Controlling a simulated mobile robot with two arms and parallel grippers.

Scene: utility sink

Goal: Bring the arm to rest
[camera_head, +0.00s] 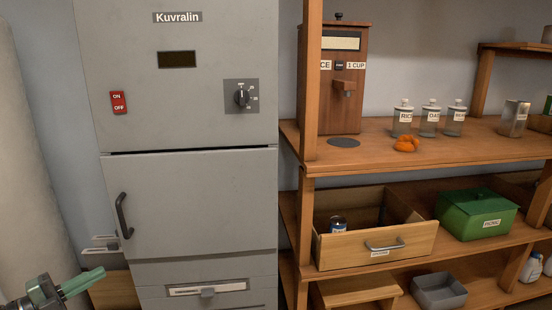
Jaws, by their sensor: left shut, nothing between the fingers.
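My left gripper (84,284) shows at the bottom left corner in the head view. Its green fingers are shut with nothing between them, pointing right. It is apart from the grey Kuvralin cabinet (190,205), to the left of and below the cabinet's dark door handle (123,216). My right gripper is not in view.
The cabinet's door is shut. To its right, wooden shelves hold a dispenser (340,100), labelled jars (429,120), an orange item (407,143) and a green box (475,214). A drawer (375,243) with a can (337,224) stands open. A grey tray (439,291) sits lower.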

